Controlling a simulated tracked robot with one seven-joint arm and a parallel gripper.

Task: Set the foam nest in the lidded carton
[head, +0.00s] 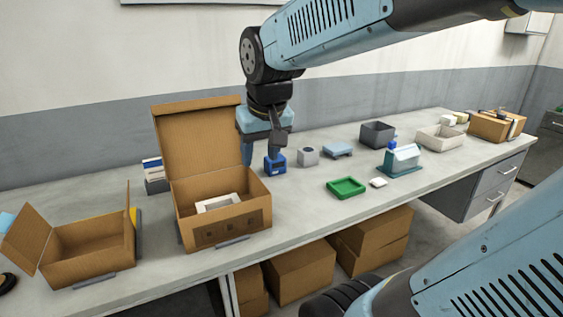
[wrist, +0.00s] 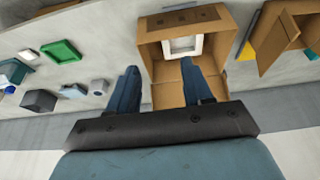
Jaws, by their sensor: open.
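The lidded carton (head: 222,227) stands on the bench left of centre, its tall lid (head: 199,135) raised upright at the back. The foam nest (head: 218,203), a white square frame, lies inside the carton. The wrist view also shows the foam nest (wrist: 183,46) inside the carton (wrist: 154,49). My gripper (head: 262,153) is above the bench, behind and right of the carton, near its raised lid. In the wrist view my gripper (wrist: 163,90) has its two blue fingers spread, with nothing held between them. The floor of the carton is partly hidden by its front wall.
An open-flapped carton (head: 88,250) stands to the left. A blue block (head: 275,164), a grey block (head: 308,156), a green tray (head: 346,188) and a grey bin (head: 377,134) stand to the right. Bare bench lies between the lidded carton and the green tray.

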